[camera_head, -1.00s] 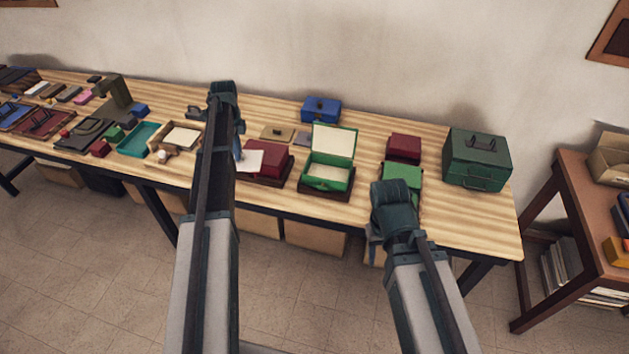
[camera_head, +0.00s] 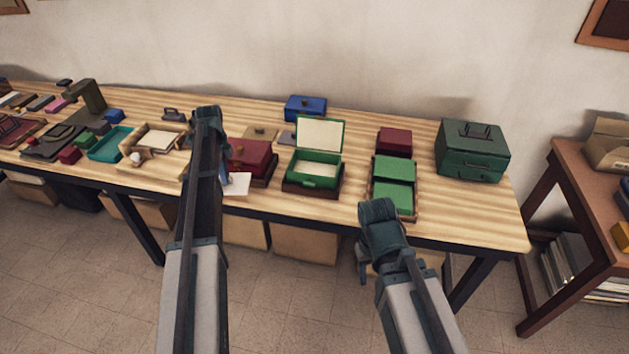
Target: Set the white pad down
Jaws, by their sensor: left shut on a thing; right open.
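The white pad (camera_head: 236,184) is a thin pale sheet at the end of my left gripper (camera_head: 222,172), in front of the dark red box near the table's front edge. My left gripper is shut on it, and my arm hides part of the grip. Whether the pad touches the table edge I cannot tell. My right gripper (camera_head: 364,262) is open and empty, low in front of the table. An open green box (camera_head: 318,183) with a white-lined lid stands to the right of the pad. A closed dark red box (camera_head: 252,158) stands just behind the pad.
A tray with green blocks (camera_head: 393,183), a dark green case (camera_head: 473,150) and a blue box (camera_head: 305,108) stand on the wooden table (camera_head: 440,222). A teal tray (camera_head: 110,144) and a wooden tray (camera_head: 133,147) are at left. Bare wood lies around the case.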

